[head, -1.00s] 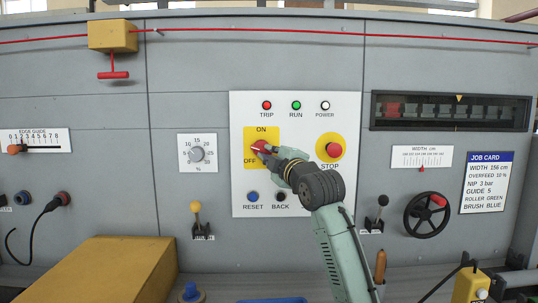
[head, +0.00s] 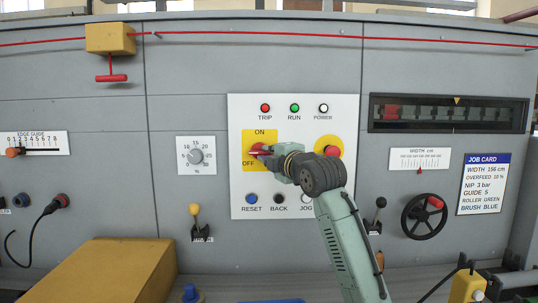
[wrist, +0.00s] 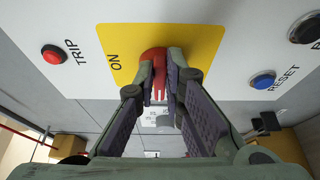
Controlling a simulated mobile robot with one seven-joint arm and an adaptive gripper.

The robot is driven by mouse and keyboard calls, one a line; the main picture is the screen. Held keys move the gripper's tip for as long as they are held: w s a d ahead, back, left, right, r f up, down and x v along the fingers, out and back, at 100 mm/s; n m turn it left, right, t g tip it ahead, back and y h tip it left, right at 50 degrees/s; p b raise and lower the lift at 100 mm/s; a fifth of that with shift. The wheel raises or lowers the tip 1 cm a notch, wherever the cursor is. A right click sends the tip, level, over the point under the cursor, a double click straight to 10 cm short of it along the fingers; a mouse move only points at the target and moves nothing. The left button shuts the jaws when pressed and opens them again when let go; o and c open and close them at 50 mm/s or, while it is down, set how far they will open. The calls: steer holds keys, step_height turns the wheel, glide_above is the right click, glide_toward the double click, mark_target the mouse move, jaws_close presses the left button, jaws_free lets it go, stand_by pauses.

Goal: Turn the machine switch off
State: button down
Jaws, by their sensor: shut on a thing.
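The machine switch has a red handle (head: 256,149) on a yellow plate (head: 250,137) marked ON at the top and OFF at the lower left. My gripper (head: 265,151) comes in from the right, with its fingers at the handle and partly covering it. In the wrist view the red handle (wrist: 154,60) stands between the two fingertips of my gripper (wrist: 160,72), which are shut on it. The handle lies roughly level in the head view. The OFF label shows just below its left end. My gripper hides the pivot.
The blue RESET (head: 251,198) and black BACK (head: 279,199) buttons sit below the switch. TRIP (head: 265,107), RUN (head: 295,107) and POWER (head: 324,107) lamps are above. A handwheel (head: 424,216) is at the right.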

steer(key=c, duration=1.7)
jaws_free()
steer(key=v, duration=1.2)
steer(key=shift+a, duration=0.15)
